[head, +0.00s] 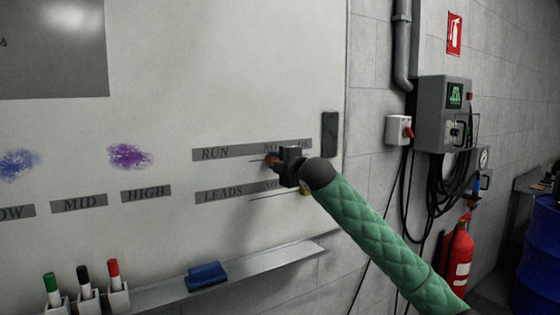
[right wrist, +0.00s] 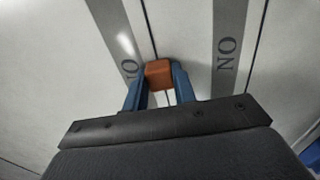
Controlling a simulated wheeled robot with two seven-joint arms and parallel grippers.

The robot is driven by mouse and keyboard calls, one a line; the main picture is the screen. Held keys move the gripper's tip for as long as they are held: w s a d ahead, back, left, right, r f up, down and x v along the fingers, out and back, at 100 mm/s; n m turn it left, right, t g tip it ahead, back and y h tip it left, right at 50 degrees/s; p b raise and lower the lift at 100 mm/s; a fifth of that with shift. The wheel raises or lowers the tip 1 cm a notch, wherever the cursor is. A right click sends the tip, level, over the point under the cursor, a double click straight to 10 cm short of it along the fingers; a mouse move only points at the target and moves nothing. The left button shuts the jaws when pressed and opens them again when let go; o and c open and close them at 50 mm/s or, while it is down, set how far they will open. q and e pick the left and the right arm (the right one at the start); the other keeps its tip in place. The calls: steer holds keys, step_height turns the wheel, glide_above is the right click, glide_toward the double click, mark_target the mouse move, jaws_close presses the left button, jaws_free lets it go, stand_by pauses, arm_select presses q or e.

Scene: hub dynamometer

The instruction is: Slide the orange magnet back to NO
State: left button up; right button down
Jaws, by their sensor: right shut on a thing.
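The orange magnet (right wrist: 159,73) sits between the two blue fingers of my right gripper (right wrist: 158,86), against the whiteboard. In the head view the magnet (head: 271,159) shows as a small orange patch at the tip of my right gripper (head: 277,160), just below the NO label on the RUN strip (head: 215,153). My right gripper is shut on it. In the right wrist view a NO label (right wrist: 226,55) shows on one strip, and another NO is partly covered by a finger. The OK end of the RUN strip is partly hidden by my gripper. My left gripper is out of view.
A second strip reads LEADS (head: 222,195), with a yellowish magnet (head: 305,193) partly behind my gripper. A ledge (head: 250,273) below holds a blue eraser (head: 206,276) and several marker cups. A dark block (head: 330,134) is at the board's right edge.

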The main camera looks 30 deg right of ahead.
steer(key=c, duration=1.1)
jaws_free()
steer(key=shift+a, duration=0.2)
steer(key=shift+s+d+f, duration=0.1)
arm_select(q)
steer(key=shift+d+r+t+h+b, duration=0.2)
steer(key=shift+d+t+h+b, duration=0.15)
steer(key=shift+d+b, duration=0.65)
arm_select(e)
steer(key=s, duration=0.7)
steer(key=shift+s+d, duration=0.2)
steer(key=shift+s, duration=0.1)
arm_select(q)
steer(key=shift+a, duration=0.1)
